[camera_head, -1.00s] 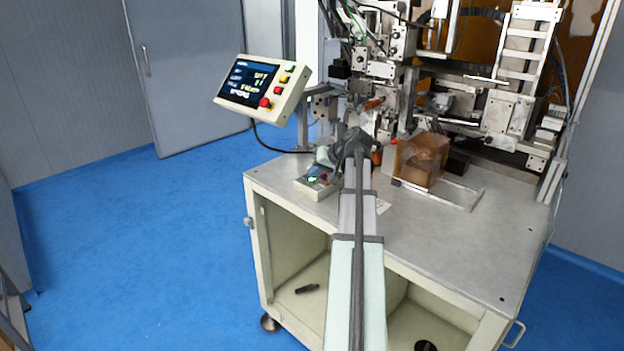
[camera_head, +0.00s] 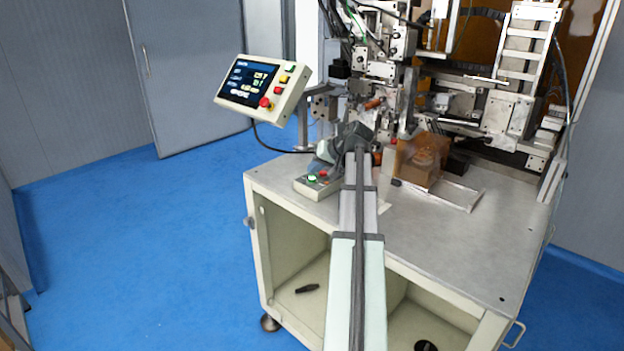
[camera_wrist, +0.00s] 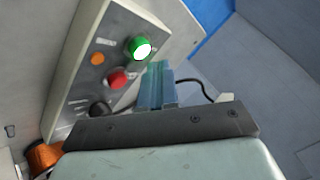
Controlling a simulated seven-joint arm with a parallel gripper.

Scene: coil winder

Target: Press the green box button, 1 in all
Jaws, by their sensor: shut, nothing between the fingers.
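The green box button (camera_wrist: 140,47) sits at one corner of a pale control box (camera_wrist: 72,80) in the wrist view, its cap showing bright white-green. In the head view the green button (camera_head: 312,178) is on the box (camera_head: 322,189) at the table's left front. My gripper (camera_wrist: 158,68) is shut and empty, its blue-looking fingertips just below and right of the green button in the wrist view.
A red button (camera_wrist: 117,78), an orange button (camera_wrist: 97,58) and a black knob (camera_wrist: 100,108) share the box. A touch-screen panel (camera_head: 262,88) stands at left. A brown translucent block (camera_head: 419,160) and winding machinery (camera_head: 470,100) stand right and behind. The front tabletop (camera_head: 450,235) is clear.

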